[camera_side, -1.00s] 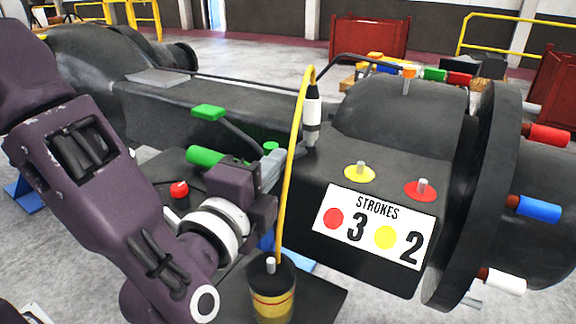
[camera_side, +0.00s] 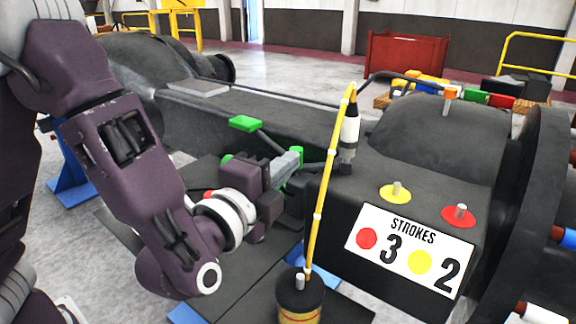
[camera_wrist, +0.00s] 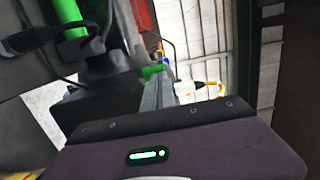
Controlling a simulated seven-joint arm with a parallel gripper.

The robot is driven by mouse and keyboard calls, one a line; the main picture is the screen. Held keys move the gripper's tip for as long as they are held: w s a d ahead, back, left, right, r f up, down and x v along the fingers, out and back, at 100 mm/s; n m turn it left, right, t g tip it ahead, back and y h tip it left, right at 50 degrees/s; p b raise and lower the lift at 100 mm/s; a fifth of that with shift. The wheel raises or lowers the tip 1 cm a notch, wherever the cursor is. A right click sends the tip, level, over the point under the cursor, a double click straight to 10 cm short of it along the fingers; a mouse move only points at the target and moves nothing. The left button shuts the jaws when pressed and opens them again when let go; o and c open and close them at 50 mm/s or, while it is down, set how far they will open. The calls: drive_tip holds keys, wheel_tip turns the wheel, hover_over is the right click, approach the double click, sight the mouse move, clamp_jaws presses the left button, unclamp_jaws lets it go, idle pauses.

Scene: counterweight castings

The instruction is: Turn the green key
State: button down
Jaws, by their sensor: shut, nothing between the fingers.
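My gripper (camera_side: 290,163) is at the middle of the side view, its grey fingers shut with nothing between them. A small upright green piece (camera_side: 295,156), which looks like the green key, is right at the fingertips. I cannot tell whether they touch. In the wrist view a green piece (camera_wrist: 152,71) shows beside the shut fingers (camera_wrist: 158,88), partly hidden by them. A green cylinder (camera_side: 227,158) is mostly hidden behind my gripper; a green cylinder also shows in the wrist view (camera_wrist: 68,15).
A yellow-banded hose (camera_side: 325,190) rises from a can (camera_side: 300,302) just right of my gripper to a black-and-white nozzle (camera_side: 349,135). A red knob (camera_side: 209,194) is near my wrist.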

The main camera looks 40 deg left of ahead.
idle(0.3)
drive_tip(key=s, duration=0.7)
drive_tip(key=s+a+n+g+y, duration=0.4)
drive_tip(key=a+g, duration=0.1)
drive_tip(key=a, duration=0.5)
drive_tip(key=s+a+n+g+y, duration=0.4)
drive_tip(key=s+a+y, duration=0.1)
drive_tip(key=a, duration=0.5)
drive_tip(key=s+f+n+g+h, duration=0.6)
drive_tip(key=s+g, duration=0.1)
drive_tip(key=s, duration=0.4)
drive_tip(key=w+d+r+n+t+h, duration=0.2)
drive_tip(key=d+r+t+h, duration=0.1)
drive_tip(key=d, duration=0.5)
drive_tip(key=shift+w+d+r+n+t+h, duration=0.35)
drive_tip(key=shift+r+h, duration=0.35)
drive_tip(key=shift+h, duration=0.4)
